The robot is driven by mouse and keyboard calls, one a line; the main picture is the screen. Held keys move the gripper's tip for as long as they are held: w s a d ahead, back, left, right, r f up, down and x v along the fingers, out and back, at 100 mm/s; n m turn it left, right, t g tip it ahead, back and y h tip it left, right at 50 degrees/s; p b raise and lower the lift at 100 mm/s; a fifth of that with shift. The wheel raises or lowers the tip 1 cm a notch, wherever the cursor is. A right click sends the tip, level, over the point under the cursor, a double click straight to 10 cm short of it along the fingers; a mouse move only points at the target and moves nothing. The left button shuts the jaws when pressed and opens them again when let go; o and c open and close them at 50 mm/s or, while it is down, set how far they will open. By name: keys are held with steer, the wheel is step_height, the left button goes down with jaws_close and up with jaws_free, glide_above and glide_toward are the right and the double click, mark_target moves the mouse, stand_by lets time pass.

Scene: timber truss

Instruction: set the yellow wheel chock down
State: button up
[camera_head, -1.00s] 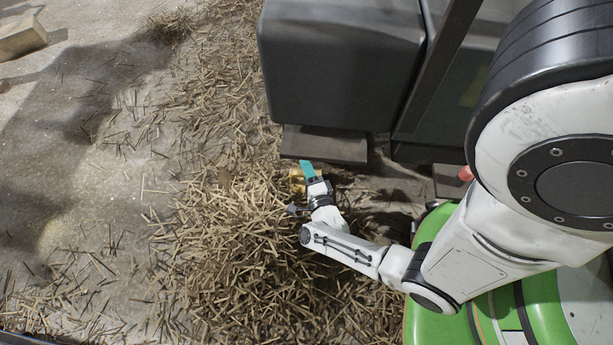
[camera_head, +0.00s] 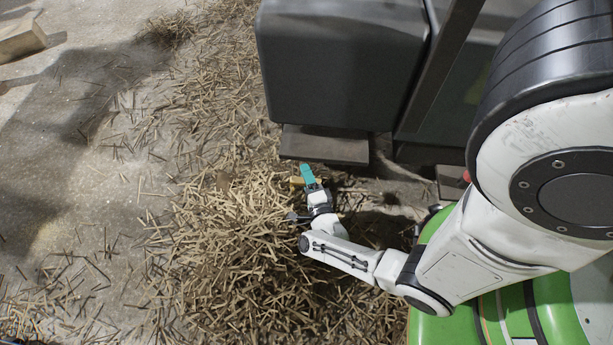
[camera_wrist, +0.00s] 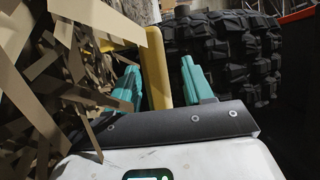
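The yellow wheel chock (camera_head: 296,182) shows as a small yellow patch beside my gripper (camera_head: 308,176), low by the straw-like litter in the head view. Most of it is hidden by my gripper. In the wrist view, a yellow upright bar (camera_wrist: 156,68) stands between the two teal fingers of my gripper (camera_wrist: 162,88). The fingers are spread apart, with a visible gap between the bar and the right finger. The left finger looks close to the bar; I cannot tell whether they touch. More yellow shows behind the strips at left. The chock's underside is hidden.
A heap of loose strips (camera_head: 245,235) lies around and left of my gripper. A black knobbly tyre (camera_wrist: 225,50) stands close at right in the wrist view. A large dark grey box (camera_head: 340,65) and a flat step (camera_head: 325,145) lie beyond. Open concrete (camera_head: 70,140) is at left.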

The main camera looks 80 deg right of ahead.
steer(key=shift+r, duration=0.1)
steer(key=shift+s+a+r, duration=0.1)
steer(key=shift+s+a, duration=0.1)
steer(key=shift+a, duration=0.1)
steer(key=p+v, duration=0.3)
steer(key=v, duration=0.8)
steer(key=w+a+r+n+t+y, duration=0.1)
steer(key=w+a+n+t+y, duration=0.1)
steer(key=w+n+y, duration=0.3)
steer(key=w+a+n+t+y, duration=0.2)
steer(key=w+a, duration=0.1)
steer(key=w, duration=0.4)
steer(key=w+a+r+n+g+y, duration=0.4)
steer(key=w+a+r+n+y, duration=0.2)
steer(key=a+n+y, duration=0.6)
steer(key=s+d+r+n+g+h, duration=0.2)
steer(key=s+d+r+n+g, duration=0.1)
steer(key=s, duration=0.4)
steer(key=s+d+r+n+g+h, duration=0.2)
steer(key=s+d+r+n+g, duration=0.2)
steer(key=s+r+n+g, duration=0.2)
steer(key=shift+s+d+r+n, duration=0.4)
steer(key=shift+s+r, duration=0.25)
steer(key=shift+r, duration=0.25)
steer(key=shift+a, duration=0.1)
